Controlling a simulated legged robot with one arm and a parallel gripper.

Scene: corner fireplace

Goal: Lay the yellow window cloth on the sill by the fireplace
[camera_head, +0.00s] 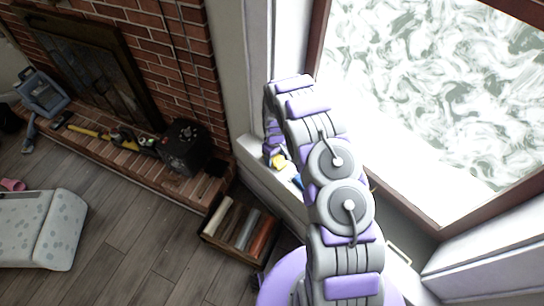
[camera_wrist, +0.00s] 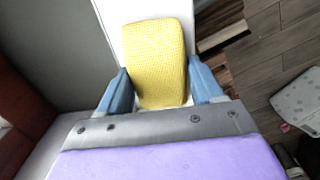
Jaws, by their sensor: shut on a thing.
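The yellow window cloth (camera_wrist: 158,62) is a folded, textured pad between the two blue fingers of my gripper (camera_wrist: 160,92) in the wrist view. My gripper is shut on it. In the head view a small part of the cloth (camera_head: 278,161) shows at the end of my arm, over the white sill (camera_head: 258,165) beside the fireplace. The sill also shows as a white strip beyond the cloth in the wrist view (camera_wrist: 108,14). I cannot tell whether the cloth touches the sill. My arm hides much of the sill in the head view.
The brick fireplace (camera_head: 187,60) stands at the left, with a black box (camera_head: 185,147) and tools on its hearth. A crate (camera_head: 239,236) with rolled items sits on the floor below the sill. A large window (camera_head: 440,80) is at the right. A spotted grey ottoman (camera_head: 40,230) is at lower left.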

